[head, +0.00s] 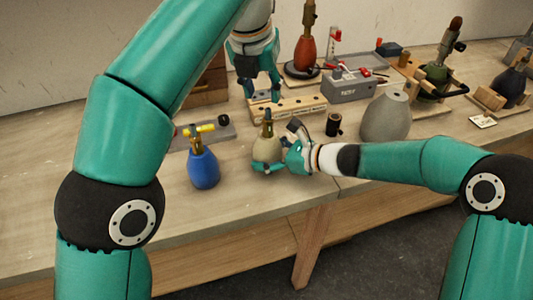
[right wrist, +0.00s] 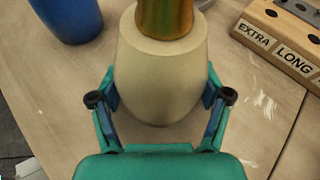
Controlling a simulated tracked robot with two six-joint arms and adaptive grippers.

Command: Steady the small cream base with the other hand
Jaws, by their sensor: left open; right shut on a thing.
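The small cream base (head: 265,152) stands upright on the table, with a brass-coloured fitting (head: 267,128) on its top. My right gripper (head: 273,161) is shut on its body from the right. In the right wrist view the cream base (right wrist: 160,80) sits between the two fingers (right wrist: 162,102), one on each side, and the brass fitting (right wrist: 165,16) is cut off by the top edge. My left gripper (head: 262,96) is open, pointing down above and behind the cream base, close to a labelled wooden block (head: 295,107). I see nothing between its fingers.
A blue base (head: 204,169) with a yellow-topped fitting stands left of the cream base. A small black cylinder (head: 333,124) and a large grey base (head: 386,118) stand to the right. A red lamp base (head: 305,55) and a grey toolbox (head: 349,86) are behind. The front left tabletop is clear.

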